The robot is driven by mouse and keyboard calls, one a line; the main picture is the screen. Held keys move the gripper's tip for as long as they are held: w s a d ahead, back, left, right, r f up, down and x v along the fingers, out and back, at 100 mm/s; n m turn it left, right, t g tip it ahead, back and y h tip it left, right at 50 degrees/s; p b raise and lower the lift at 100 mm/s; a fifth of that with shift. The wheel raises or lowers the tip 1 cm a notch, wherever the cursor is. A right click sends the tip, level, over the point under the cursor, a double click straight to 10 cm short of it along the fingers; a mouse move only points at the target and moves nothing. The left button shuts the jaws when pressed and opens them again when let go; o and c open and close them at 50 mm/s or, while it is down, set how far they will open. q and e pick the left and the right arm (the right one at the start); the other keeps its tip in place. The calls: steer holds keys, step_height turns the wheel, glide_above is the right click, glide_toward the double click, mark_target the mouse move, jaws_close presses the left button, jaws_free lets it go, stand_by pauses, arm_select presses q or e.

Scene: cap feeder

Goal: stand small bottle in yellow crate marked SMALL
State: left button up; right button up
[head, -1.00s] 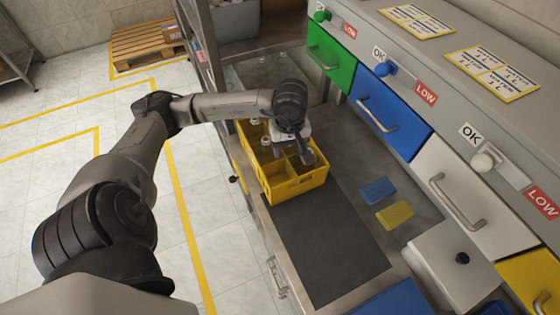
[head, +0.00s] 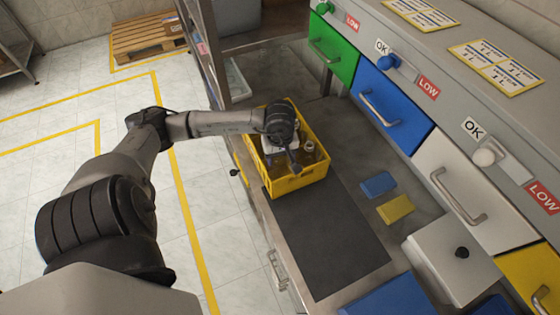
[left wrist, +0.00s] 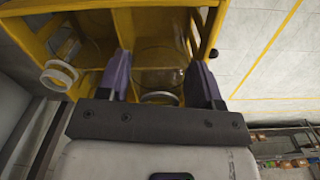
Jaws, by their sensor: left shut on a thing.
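My left gripper (head: 294,168) reaches down over the crate. In the left wrist view its two fingers (left wrist: 162,82) are shut on a clear small bottle (left wrist: 158,62), which sits low between them, within the crate's outline. Whether its base touches the crate floor is hidden. Another clear bottle (left wrist: 60,75) with a pale ring neck stands to the left. My right gripper is not in view.
A blue block (head: 378,184) and a yellow block (head: 395,209) lie right of the dark mat (head: 325,240). Green, blue and white drawers (head: 395,110) line the right side. A grey box (head: 450,262) stands at lower right. The mat is clear.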

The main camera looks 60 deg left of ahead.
arm_select(q)
steer(key=shift+f, duration=1.7)
steer(key=shift+f, duration=0.2)
steer(key=o, duration=0.8)
steer(key=shift+r, duration=0.1)
